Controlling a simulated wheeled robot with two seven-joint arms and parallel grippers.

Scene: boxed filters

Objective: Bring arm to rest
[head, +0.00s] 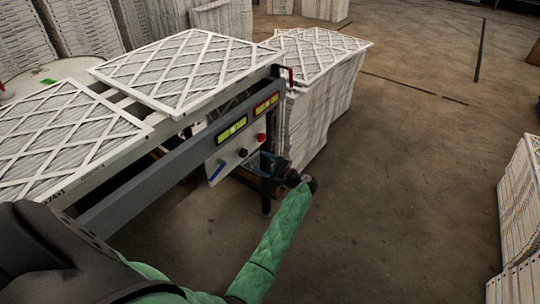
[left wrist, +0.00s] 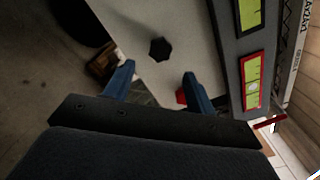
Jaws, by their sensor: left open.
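My left arm, in a green sleeve, reaches in from the lower left of the head view. Its dark gripper (head: 272,164) is beside the lower right end of a white control panel (head: 228,158) on the conveyor machine. In the left wrist view the two blue fingers of my left gripper (left wrist: 159,70) are spread apart with nothing between them gripped. The panel's black knob (left wrist: 160,48) shows beyond the fingertips, and a red button (left wrist: 181,97) is partly hidden beside the right finger. I cannot tell whether the gripper touches the panel. My right gripper is not in view.
The grey machine rail (head: 170,160) carries lit yellow-green displays (head: 231,130). Framed filters (head: 190,72) lie on the conveyor. A filter stack (head: 325,95) stands behind the gripper; another (head: 522,215) stands at the right edge. The floor (head: 410,170) between is clear.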

